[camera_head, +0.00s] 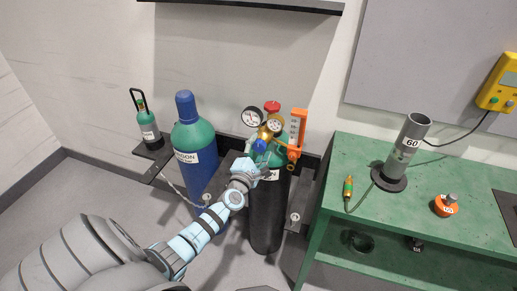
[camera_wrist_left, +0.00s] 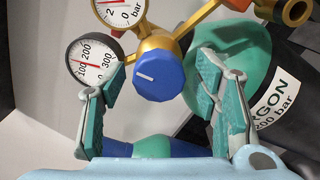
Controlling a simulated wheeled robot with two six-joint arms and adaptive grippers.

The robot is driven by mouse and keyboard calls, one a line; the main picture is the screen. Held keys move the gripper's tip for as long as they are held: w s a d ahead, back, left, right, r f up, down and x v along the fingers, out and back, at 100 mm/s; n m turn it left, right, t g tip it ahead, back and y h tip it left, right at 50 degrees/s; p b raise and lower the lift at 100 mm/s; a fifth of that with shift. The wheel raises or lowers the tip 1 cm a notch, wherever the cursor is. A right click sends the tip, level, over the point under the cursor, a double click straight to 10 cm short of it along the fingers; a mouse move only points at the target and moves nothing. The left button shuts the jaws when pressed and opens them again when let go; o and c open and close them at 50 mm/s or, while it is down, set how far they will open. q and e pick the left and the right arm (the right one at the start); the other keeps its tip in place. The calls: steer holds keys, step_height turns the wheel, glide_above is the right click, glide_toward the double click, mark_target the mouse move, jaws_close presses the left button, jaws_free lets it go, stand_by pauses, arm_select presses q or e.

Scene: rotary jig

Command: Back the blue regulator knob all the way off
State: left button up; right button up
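The blue regulator knob (camera_head: 260,146) sits on the brass regulator (camera_head: 268,131) at the top of the black cylinder with the green shoulder (camera_head: 266,215). In the left wrist view the knob (camera_wrist_left: 158,76) faces the camera, with a white line on its face. My left gripper (camera_head: 246,168) is just in front of it. The left wrist view shows the gripper (camera_wrist_left: 157,88) open, one finger towards each side of the knob, with gaps visible and nothing held. Two round gauges (camera_wrist_left: 95,60) sit beside the knob. My right gripper is not in view.
A blue cylinder with a green shoulder (camera_head: 193,140) stands to the left, and a small green cylinder (camera_head: 148,125) is farther left. An orange flowmeter (camera_head: 297,130) rises right of the regulator. A green bench (camera_head: 400,218) with a grey tube (camera_head: 408,145) stands at the right.

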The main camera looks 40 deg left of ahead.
arm_select(q)
steer(key=v, duration=1.2)
steer(key=shift+w, duration=0.1)
